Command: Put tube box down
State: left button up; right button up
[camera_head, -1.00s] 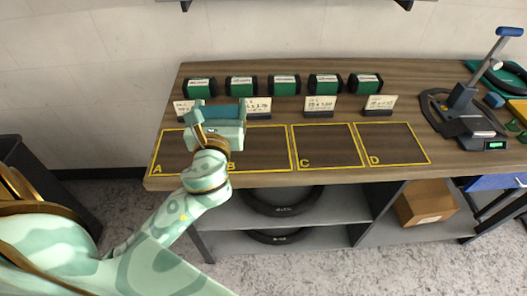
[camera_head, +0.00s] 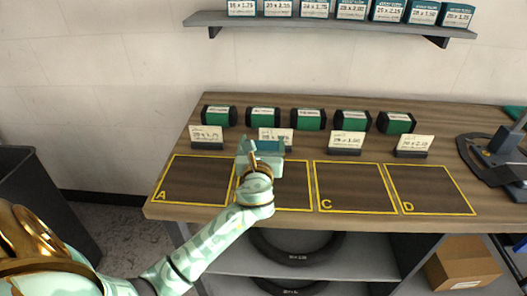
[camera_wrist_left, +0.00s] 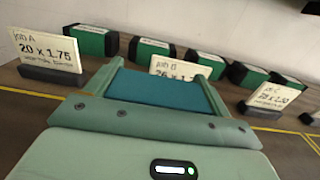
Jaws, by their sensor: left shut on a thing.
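My left gripper (camera_head: 262,153) is shut on a teal tube box (camera_wrist_left: 165,92), whose flat teal face shows between the two fingers in the left wrist view. In the head view only a small part of the box (camera_head: 268,146) shows; the gripper hides the rest. The gripper is over the back part of yellow-outlined area B (camera_head: 295,187), just in front of the job B card (camera_head: 276,134). I cannot tell whether the box touches the bench. My right gripper is not in view.
Areas A (camera_head: 190,180), C (camera_head: 350,187) and D (camera_head: 430,190) look empty. Cards in black stands, such as the job A card (camera_head: 206,133), line their back edge. Several green-and-black boxes (camera_head: 308,119) stand behind. A wall shelf (camera_head: 330,22) holds labelled boxes.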

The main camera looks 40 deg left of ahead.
pick_arm(q)
jog(key=shift+f, duration=0.8)
jog(key=shift+r, duration=0.25)
jog(key=shift+f, duration=0.15)
jog(key=o, duration=1)
jog(key=p+v, duration=0.2)
jog(key=v, duration=0.9)
jog(key=shift+d, duration=0.1)
jog(key=shift+s+d, duration=0.3)
jog(key=shift+s, duration=0.1)
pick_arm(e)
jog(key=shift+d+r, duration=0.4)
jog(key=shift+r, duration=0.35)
